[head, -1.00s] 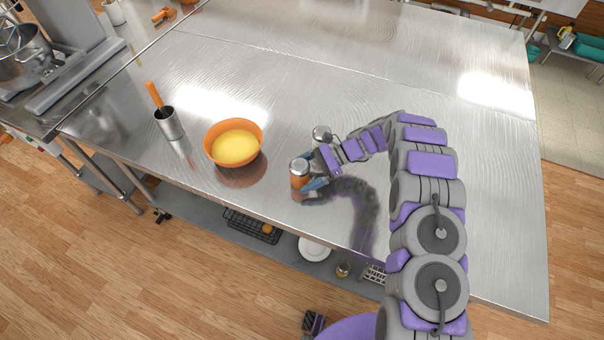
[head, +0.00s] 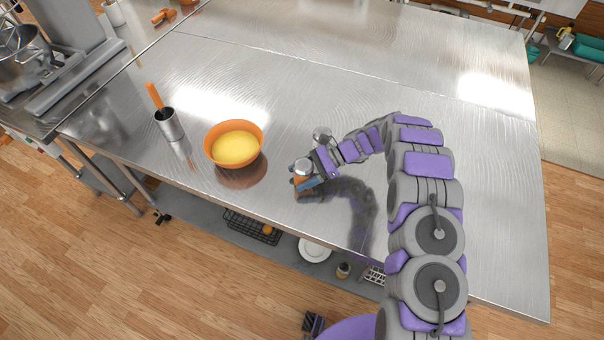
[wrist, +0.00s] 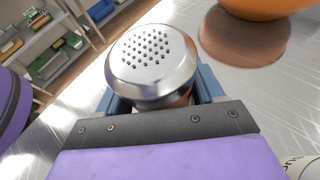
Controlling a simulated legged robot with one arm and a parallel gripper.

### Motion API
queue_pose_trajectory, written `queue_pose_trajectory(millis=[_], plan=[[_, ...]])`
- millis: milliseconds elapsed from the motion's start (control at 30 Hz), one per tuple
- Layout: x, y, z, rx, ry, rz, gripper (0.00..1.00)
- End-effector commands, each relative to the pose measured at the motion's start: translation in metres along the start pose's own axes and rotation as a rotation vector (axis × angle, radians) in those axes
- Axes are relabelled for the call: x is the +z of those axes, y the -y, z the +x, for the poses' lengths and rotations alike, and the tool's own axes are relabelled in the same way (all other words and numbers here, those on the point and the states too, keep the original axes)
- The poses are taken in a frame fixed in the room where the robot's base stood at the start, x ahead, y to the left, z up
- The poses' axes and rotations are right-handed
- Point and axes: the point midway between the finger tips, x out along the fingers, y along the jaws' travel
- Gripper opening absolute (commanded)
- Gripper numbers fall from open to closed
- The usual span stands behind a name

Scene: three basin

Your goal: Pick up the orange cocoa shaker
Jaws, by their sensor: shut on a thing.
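The orange cocoa shaker (head: 299,182) is near the front edge of the metal table, with a silver top. In the wrist view its perforated silver lid (wrist: 152,62) fills the space between the blue fingers, and its body is mostly hidden below the lid. My gripper (head: 306,183) is shut around the shaker's body from the right, one blue finger on each side. The shaker looks upright; I cannot tell whether its base touches the table.
An orange bowl of yellow batter (head: 234,145) stands left of the shaker. A metal cup with an orange-handled utensil (head: 169,124) is farther left. A second silver-topped shaker (head: 322,135) stands just behind my gripper. The table's right side is clear.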

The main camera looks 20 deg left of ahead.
Motion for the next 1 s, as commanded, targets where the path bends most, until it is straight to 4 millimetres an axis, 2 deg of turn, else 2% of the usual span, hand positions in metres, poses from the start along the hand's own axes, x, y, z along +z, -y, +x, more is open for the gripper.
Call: queue_pose_trajectory(millis=[267, 567, 767, 1000], plan=[[0.006, 0.000, -0.003, 0.000, 0.001, -0.002, 0.33], [0.035, -0.001, -0.016, 0.000, 0.001, -0.005, 0.33], [0.022, 0.000, -0.048, -0.004, -0.002, -0.003, 0.33], [0.007, -0.003, -0.093, -0.003, 0.000, 0.000, 0.33]])
